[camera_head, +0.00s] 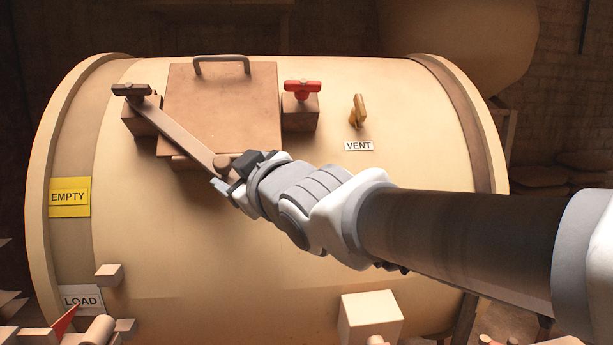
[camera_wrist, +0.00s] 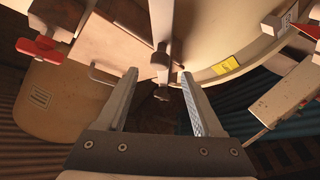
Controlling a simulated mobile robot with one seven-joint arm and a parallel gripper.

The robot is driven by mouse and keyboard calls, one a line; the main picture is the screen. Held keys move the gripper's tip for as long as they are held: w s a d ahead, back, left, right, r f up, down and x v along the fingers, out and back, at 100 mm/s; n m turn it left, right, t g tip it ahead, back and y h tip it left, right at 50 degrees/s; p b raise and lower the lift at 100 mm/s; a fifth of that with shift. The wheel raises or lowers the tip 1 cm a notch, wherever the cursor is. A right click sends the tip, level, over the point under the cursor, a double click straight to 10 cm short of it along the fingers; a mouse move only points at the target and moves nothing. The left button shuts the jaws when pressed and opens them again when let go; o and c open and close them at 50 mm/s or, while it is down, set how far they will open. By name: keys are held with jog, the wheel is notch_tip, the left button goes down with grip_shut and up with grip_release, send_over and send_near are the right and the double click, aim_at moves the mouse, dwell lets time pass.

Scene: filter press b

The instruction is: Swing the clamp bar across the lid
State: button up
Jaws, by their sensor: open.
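The clamp bar (camera_head: 182,130) is a flat brown strip. It runs from a block with a dark handle (camera_head: 132,89) at the lid's left, diagonally down over the lower-left corner of the square lid (camera_head: 220,100). Its free end carries a round knob (camera_head: 222,162). My gripper (camera_head: 235,172) is at this free end, with its fingers open.
A block with a red T-handle (camera_head: 302,88) stands at the lid's right. The lid has a grey handle (camera_head: 222,60). A yellow vent lever (camera_head: 357,110) stands farther right. The drum's front (camera_head: 200,250) below the lid is mostly clear, with small blocks at lower left.

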jog(key=v, duration=0.6)
jog(key=shift+s+d, duration=0.2)
jog(key=shift+s, duration=0.1)
jog(key=shift+r, duration=0.1)
